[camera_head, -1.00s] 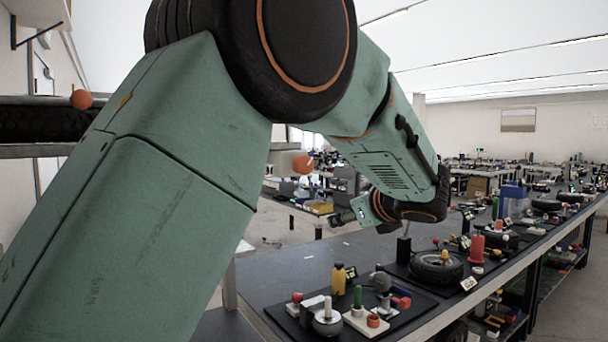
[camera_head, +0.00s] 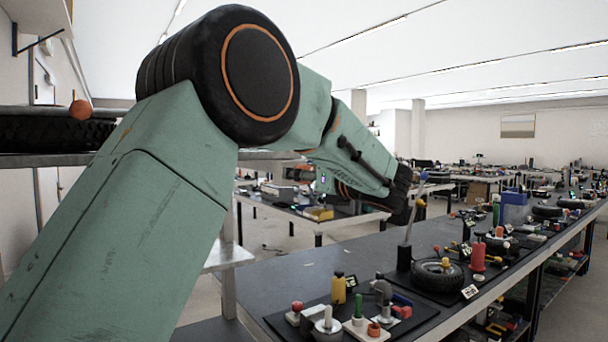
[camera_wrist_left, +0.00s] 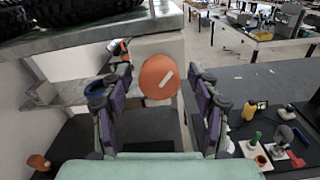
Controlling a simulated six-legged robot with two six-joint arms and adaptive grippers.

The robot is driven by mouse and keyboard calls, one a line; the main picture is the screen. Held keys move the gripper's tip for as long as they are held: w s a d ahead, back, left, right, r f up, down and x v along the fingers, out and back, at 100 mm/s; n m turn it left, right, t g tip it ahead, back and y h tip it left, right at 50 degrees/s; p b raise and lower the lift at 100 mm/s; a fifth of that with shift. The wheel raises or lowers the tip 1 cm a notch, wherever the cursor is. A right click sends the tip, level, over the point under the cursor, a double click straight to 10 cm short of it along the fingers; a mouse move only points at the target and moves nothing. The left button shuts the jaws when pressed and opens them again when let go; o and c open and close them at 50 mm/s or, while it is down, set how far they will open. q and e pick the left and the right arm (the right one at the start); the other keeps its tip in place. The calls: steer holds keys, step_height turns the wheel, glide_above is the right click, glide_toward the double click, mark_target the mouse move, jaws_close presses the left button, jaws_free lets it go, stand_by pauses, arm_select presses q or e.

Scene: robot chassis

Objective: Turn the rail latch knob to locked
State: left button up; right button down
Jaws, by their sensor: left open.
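An orange round knob (camera_wrist_left: 159,76) with a short white slanted mark on its face shows in the left wrist view, at the front of a pale block under the rail edge. The mark leans from lower left to upper right. My left gripper (camera_wrist_left: 158,84) is open, with one dark finger on each side of the knob in the picture. I cannot tell whether the fingers touch it. In the head view my left arm (camera_head: 165,165) hides this knob and the gripper. My right gripper is not in view.
A second orange ball-shaped knob (camera_head: 80,109) sits at the left by a dark tyre (camera_head: 50,134); another orange part (camera_wrist_left: 38,162) shows low in the wrist view. A long dark bench (camera_head: 300,270) carries a yellow bottle (camera_head: 338,288), a tyre (camera_head: 437,274) and several small parts.

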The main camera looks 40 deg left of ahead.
arm_select(q)
steer(key=shift+a+r, duration=0.1)
steer(key=shift+a, duration=0.2)
steer(key=shift+c, duration=0.3)
steer(key=c, duration=1.1)
